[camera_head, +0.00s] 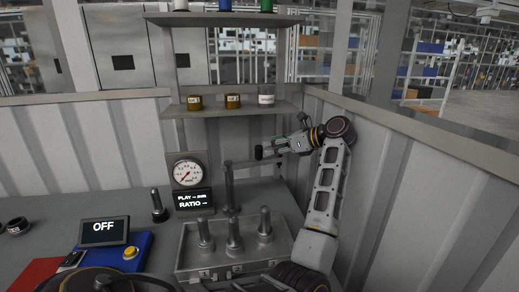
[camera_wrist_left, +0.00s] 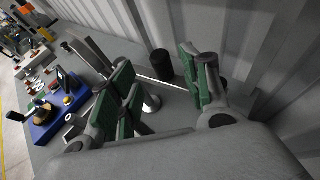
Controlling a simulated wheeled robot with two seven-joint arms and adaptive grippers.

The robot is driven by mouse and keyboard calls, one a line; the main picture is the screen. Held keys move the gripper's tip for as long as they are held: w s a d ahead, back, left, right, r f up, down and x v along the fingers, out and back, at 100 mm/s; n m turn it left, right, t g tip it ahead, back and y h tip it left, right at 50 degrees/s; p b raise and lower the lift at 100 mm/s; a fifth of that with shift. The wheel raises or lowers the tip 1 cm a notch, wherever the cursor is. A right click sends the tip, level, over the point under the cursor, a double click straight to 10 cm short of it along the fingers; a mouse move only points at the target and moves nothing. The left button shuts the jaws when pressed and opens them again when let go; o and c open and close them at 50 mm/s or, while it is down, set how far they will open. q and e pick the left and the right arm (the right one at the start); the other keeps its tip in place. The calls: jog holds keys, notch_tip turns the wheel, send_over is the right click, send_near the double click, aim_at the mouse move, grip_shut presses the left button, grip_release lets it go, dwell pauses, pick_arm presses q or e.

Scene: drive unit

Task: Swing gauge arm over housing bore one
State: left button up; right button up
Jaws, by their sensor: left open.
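The gauge stand is a grey upright post (camera_head: 229,188) with a horizontal gauge arm (camera_head: 243,163) pointing right. A black cylindrical knob (camera_head: 259,153) is near the arm's free end. My left gripper (camera_head: 283,146) is at this end, just right of the knob. In the left wrist view, its green-padded fingers (camera_wrist_left: 160,92) are spread wide, with the black cylinder (camera_wrist_left: 162,66) and a thin rod (camera_wrist_left: 165,84) showing in the gap between them. I cannot tell whether a finger touches the arm. Bore one of the housing cannot be made out. My right gripper is not in view.
A dial gauge (camera_head: 187,172) stands behind, above a PLAY/RATIO display (camera_head: 193,199). A grey metal case (camera_head: 190,262) with three pegs is in front. An OFF screen (camera_head: 104,231) and a blue base (camera_head: 138,244) are left. A shelf (camera_head: 190,110) and corrugated walls close the back and right.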

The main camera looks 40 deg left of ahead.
aim_at(259, 146)
pick_arm(q)
jog(key=shift+a+f, duration=0.1)
jog(key=shift+p+x, duration=0.3)
jog(key=shift+x, duration=3.35)
grip_shut()
